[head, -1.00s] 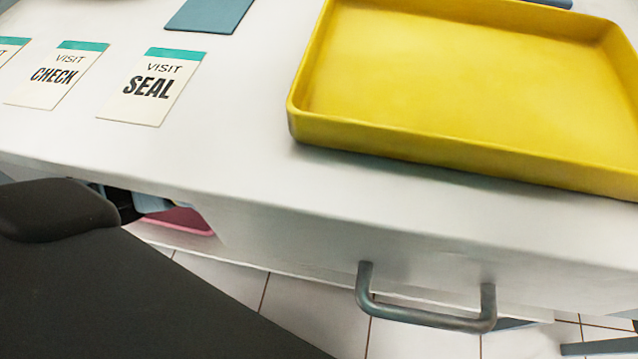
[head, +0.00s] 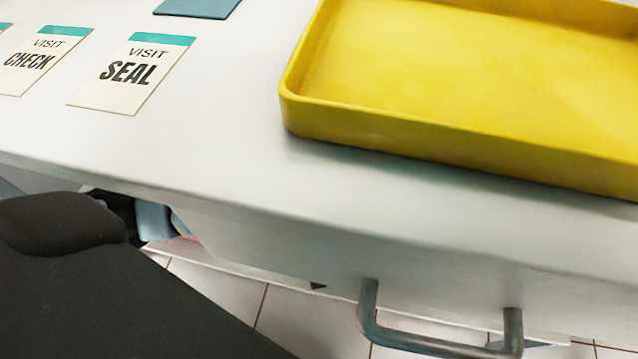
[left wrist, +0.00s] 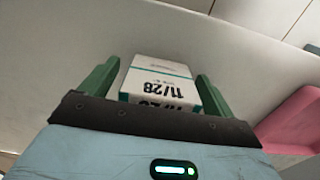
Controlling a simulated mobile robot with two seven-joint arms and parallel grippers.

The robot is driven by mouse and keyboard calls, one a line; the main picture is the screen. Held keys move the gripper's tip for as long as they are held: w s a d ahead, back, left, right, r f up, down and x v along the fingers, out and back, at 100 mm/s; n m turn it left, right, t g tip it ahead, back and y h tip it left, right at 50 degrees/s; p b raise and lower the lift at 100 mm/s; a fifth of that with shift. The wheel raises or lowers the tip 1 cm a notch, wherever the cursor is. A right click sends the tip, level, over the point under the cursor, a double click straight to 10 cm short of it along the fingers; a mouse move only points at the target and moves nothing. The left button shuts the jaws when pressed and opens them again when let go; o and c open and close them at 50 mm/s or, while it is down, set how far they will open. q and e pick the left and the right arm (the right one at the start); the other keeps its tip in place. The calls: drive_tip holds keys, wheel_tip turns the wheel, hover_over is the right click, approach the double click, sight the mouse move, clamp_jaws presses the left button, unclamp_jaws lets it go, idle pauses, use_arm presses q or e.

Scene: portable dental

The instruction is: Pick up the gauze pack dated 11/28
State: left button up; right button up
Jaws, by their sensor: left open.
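The gauze pack dated 11/28 (left wrist: 160,80) is a white box with a teal stripe and dark print, seen in the left wrist view. My left gripper (left wrist: 158,82) is open, with one green finger on each side of the pack. I cannot tell whether the fingers touch it. The near end of the pack is hidden behind the dark gripper base. The head view shows neither the pack nor either gripper clearly.
A pink container (left wrist: 294,122) is right of the pack. In the head view, a yellow tray (head: 375,130) and visit cards, including SEAL (head: 118,98) and CHECK (head: 25,82), lie on a white top. A metal handle (head: 430,344) juts from its front.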

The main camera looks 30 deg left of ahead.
use_arm(q)
drive_tip(key=c, duration=1)
drive_tip(key=shift+c, duration=0.2)
drive_tip(key=shift+r, duration=0.1)
drive_tip(key=shift+r+p, duration=0.4)
drive_tip(key=shift+r, duration=0.15)
wheel_tip(320, 180, up, 2)
drive_tip(key=shift+r+p, duration=0.2)
drive_tip(key=shift+p, duration=0.4)
drive_tip(key=shift+s+d+r, duration=0.15)
drive_tip(key=shift+d, duration=0.45)
drive_tip(key=s+d+r+p, duration=0.1)
drive_tip(key=s+d+p, duration=0.1)
drive_tip(key=d, duration=1.2)
drive_tip(key=shift+s+d+p, duration=0.2)
drive_tip(key=shift+s+p, duration=0.1)
drive_tip(key=shift+s, duration=0.5)
